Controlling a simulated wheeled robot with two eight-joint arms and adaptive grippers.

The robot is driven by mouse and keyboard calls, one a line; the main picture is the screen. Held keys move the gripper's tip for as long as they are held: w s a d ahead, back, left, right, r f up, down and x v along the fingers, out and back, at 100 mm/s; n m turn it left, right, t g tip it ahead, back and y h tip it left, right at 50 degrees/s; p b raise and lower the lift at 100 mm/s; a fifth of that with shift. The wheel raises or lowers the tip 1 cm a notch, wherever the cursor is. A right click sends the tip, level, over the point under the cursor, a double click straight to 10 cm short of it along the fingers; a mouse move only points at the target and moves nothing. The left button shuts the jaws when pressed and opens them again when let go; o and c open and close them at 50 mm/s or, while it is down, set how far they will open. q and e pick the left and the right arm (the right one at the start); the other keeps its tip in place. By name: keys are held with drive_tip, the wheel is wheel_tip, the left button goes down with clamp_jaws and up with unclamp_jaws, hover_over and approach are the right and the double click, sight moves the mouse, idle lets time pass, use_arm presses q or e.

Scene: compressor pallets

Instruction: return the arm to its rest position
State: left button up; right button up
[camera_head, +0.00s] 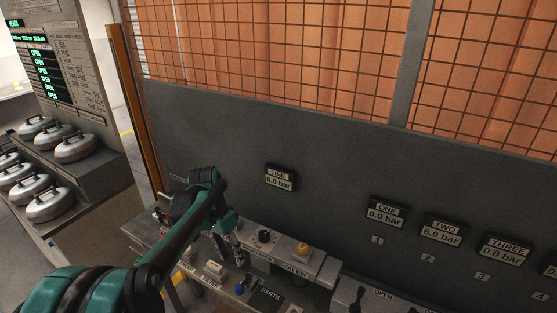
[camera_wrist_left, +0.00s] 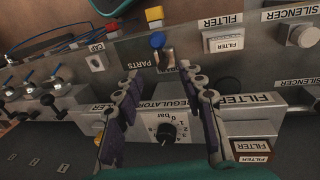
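My left arm (camera_head: 186,237), green and black, reaches in from the lower left in the head view over the bench of air fittings. Its gripper (camera_head: 232,255) points down beside the regulator knob. In the left wrist view the gripper (camera_wrist_left: 160,75) has its two fingers spread wide with nothing held between them. The regulator (camera_wrist_left: 167,130), with a black dial, shows between and beyond the fingers. I cannot tell whether a finger touches its housing. My right gripper is in neither view.
The bench carries the oiler (camera_head: 296,269), a blue ball knob (camera_head: 240,289) by the PARTS label and filter parts (camera_wrist_left: 222,40). A grey panel with pressure displays (camera_head: 280,178) and orange mesh stands behind.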

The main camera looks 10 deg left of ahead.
use_arm(q)
drive_tip(key=s+d+n+t+y, duration=0.1)
drive_tip(key=s+t, duration=0.3)
drive_tip(key=s, duration=0.4)
drive_tip(key=s+d+r+n+t+y, duration=0.1)
drive_tip(key=s+d+n+t, duration=0.2)
drive_tip(key=s, duration=0.5)
drive_tip(key=shift+d+r+t, duration=0.3)
drive_tip(key=shift+t, duration=0.2)
